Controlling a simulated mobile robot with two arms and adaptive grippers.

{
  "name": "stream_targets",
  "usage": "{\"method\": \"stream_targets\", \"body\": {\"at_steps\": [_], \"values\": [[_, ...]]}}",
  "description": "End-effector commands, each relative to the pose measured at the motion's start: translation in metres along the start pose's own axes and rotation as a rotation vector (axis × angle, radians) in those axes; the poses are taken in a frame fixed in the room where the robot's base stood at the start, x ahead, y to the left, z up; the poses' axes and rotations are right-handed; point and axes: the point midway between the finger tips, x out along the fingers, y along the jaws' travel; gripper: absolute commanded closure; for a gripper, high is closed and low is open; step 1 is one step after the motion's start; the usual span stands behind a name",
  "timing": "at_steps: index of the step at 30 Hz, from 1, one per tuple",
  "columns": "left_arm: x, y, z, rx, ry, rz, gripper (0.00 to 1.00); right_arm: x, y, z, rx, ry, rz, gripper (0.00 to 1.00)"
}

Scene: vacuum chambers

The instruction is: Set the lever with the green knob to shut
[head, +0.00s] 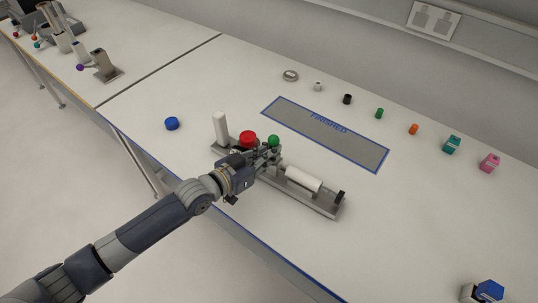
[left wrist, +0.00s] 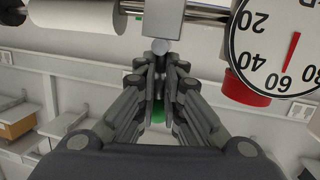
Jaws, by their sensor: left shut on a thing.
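The green knob (head: 273,140) tops a lever on the grey vacuum assembly (head: 310,199), which stands on the white table. My left gripper (head: 269,152) is at this lever, with its fingers closed together around it. In the left wrist view the gripper (left wrist: 161,68) closes at the lever's end, and the green knob (left wrist: 158,113) shows partly between the fingers. The fingers hide most of the lever, so I cannot tell its exact angle. My right gripper is not in view.
A red round part (head: 248,138) and a white cylinder (head: 220,128) stand left of the knob. A dial gauge (left wrist: 283,48) is close to the fingers.

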Motion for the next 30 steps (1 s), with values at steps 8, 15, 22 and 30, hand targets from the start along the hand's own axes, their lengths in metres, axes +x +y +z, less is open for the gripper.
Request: {"method": "stream_targets", "body": {"at_steps": [8, 15, 22, 30], "values": [[0.000, -0.001, -0.004, -0.024, 0.014, 0.005, 1.00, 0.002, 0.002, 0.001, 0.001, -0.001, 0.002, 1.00], [0.000, -0.001, -0.005, -0.023, 0.014, 0.005, 1.00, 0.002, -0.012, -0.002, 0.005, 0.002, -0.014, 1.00], [0.000, -0.001, -0.004, -0.022, 0.014, 0.005, 0.71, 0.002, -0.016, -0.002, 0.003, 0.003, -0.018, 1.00], [-0.002, -0.001, -0.002, -0.022, 0.009, 0.004, 0.71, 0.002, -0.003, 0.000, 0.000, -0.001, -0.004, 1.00]]}}
